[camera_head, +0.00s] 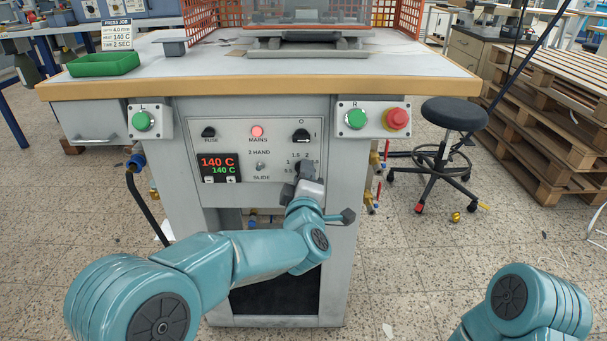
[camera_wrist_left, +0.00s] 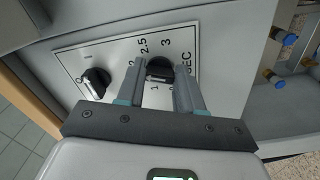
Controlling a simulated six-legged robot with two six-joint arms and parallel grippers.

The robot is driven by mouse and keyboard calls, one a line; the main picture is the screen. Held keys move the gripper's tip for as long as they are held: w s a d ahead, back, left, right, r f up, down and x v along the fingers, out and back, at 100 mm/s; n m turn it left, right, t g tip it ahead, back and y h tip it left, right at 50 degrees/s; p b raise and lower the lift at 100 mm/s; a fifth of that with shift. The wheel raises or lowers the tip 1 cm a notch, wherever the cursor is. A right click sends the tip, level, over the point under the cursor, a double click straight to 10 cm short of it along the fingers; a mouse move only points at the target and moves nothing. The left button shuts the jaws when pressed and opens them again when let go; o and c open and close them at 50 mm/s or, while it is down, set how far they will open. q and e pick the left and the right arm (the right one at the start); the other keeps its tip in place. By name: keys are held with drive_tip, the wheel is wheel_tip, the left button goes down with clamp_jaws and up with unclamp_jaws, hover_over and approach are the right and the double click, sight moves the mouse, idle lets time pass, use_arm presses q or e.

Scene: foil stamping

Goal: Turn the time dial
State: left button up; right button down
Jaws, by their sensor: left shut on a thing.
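The time dial, a black knob, sits at the lower right of the press's front panel (camera_head: 235,175). In the head view my left gripper (camera_head: 305,174) covers most of it, with parts of the printed scale showing around it. In the left wrist view the time dial (camera_wrist_left: 160,69) lies between the two fingers of my left gripper (camera_wrist_left: 161,84), which are shut on its sides. Scale marks including 2.5, 3 and SEC show around it; its pointer is hard to make out. My right arm shows at the lower right, its gripper out of view.
A black O/I rotary switch (camera_head: 301,136) is just above the dial. The red display (camera_head: 217,164) reads 140 C. Green buttons (camera_head: 143,121) and a red button (camera_head: 396,119) flank the panel. A job card (camera_head: 117,35) reads 140 C, 2 SEC. A stool (camera_head: 454,114) stands right.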

idle(0.3)
use_arm(q)
drive_tip(key=o, duration=1)
drive_tip(key=shift+o, duration=0.2)
drive_tip(key=shift+s, duration=0.1)
drive_tip(key=s+p, duration=0.1)
drive_tip(key=s, duration=1.5)
drive_tip(key=shift+p, duration=0.35)
drive_tip(key=shift+a, duration=0.15)
